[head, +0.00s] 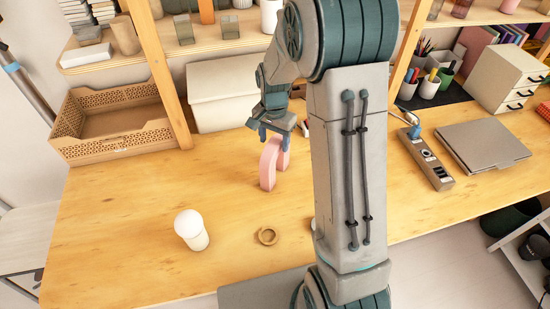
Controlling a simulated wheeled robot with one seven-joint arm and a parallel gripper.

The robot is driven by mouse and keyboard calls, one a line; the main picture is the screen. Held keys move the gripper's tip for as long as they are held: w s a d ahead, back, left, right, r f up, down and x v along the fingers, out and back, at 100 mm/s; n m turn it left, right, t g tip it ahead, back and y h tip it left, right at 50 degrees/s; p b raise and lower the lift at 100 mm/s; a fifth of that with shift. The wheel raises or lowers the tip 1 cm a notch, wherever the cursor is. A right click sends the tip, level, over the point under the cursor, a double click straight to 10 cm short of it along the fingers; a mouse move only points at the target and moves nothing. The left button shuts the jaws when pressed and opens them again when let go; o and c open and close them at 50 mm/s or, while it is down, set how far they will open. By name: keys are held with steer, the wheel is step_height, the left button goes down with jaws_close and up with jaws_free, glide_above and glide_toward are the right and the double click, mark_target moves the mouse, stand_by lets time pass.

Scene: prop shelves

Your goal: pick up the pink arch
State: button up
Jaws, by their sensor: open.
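The pink arch (268,168) stands upright on the wooden table, left of my arm in the head view. My gripper (275,138) is at the top of the arch, its fingers pointing down. The gripper is open. One finger shows at the arch's upper left and overlaps its top in the picture. I cannot tell whether the fingers touch the arch. Part of the arch's top is hidden behind the gripper.
A white bulb-shaped object (191,230) and a tape roll (267,236) are on the table (130,220) nearer the front. A perforated box (105,140) and a white bin (218,98) stand behind. A power strip (427,160) and a laptop (484,145) lie to the right.

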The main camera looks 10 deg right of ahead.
mark_target(275, 160)
steer(key=shift+s+d+f+p, duration=0.1)
steer(key=shift+f+p, duration=0.1)
steer(key=shift+f, duration=0.7)
steer(key=shift+s+a+f+p, duration=0.1)
steer(key=shift+f+p, duration=0.15)
steer(key=shift+f, duration=0.6)
steer(key=shift+s+d+f+p, duration=0.1)
steer(key=shift+f+p, duration=0.1)
steer(key=shift+f, duration=0.7)
jaws_close()
